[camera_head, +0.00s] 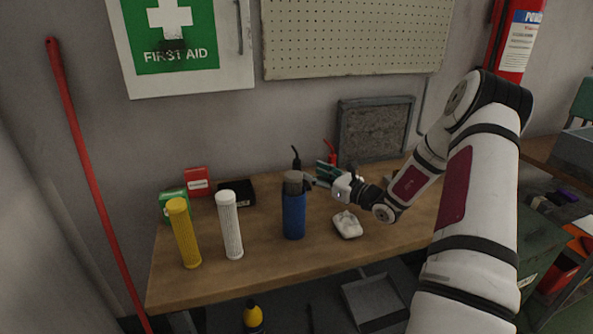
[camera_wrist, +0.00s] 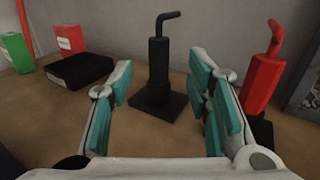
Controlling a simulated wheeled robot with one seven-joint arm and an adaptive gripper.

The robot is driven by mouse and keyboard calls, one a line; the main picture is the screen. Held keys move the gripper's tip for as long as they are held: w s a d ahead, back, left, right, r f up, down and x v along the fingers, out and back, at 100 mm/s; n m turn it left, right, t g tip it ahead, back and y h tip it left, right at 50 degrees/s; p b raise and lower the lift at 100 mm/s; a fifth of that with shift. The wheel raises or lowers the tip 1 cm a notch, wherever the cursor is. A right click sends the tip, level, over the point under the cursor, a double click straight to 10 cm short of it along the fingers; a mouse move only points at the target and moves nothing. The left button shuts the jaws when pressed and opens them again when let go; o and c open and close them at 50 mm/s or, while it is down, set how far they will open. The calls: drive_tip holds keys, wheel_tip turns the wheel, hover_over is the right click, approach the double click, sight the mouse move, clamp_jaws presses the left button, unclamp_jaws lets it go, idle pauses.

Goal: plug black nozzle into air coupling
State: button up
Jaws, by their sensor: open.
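The black nozzle (camera_wrist: 158,62) stands upright in a square black base on the bench, its thin tube bent to the right at the top. It also shows in the head view (camera_head: 296,161) behind the blue cylinder. My gripper (camera_wrist: 162,84) is open and empty, its teal-padded fingers pointing towards the nozzle, which appears between them but farther away. In the head view my gripper (camera_head: 322,174) is above the bench, right of the nozzle. A blue cylinder (camera_head: 294,214) with a grey top stands nearer the front; I cannot tell whether it is the air coupling.
A red nozzle (camera_wrist: 264,80) stands right of the black one. A black box (camera_wrist: 80,70), a red box (camera_wrist: 70,39) and a green box (camera_wrist: 16,52) are at left. Yellow (camera_head: 184,234) and white (camera_head: 229,226) cylinders and a white lump (camera_head: 347,225) stand nearer the front.

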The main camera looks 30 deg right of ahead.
sight(298, 168)
drive_tip(key=shift+w+a+f, duration=0.15)
drive_tip(key=shift+w+f, duration=0.35)
drive_tip(key=shift+f, duration=0.05)
drive_tip(key=shift+b+x, duration=0.35)
drive_tip(key=shift+x, duration=2.9)
clamp_jaws()
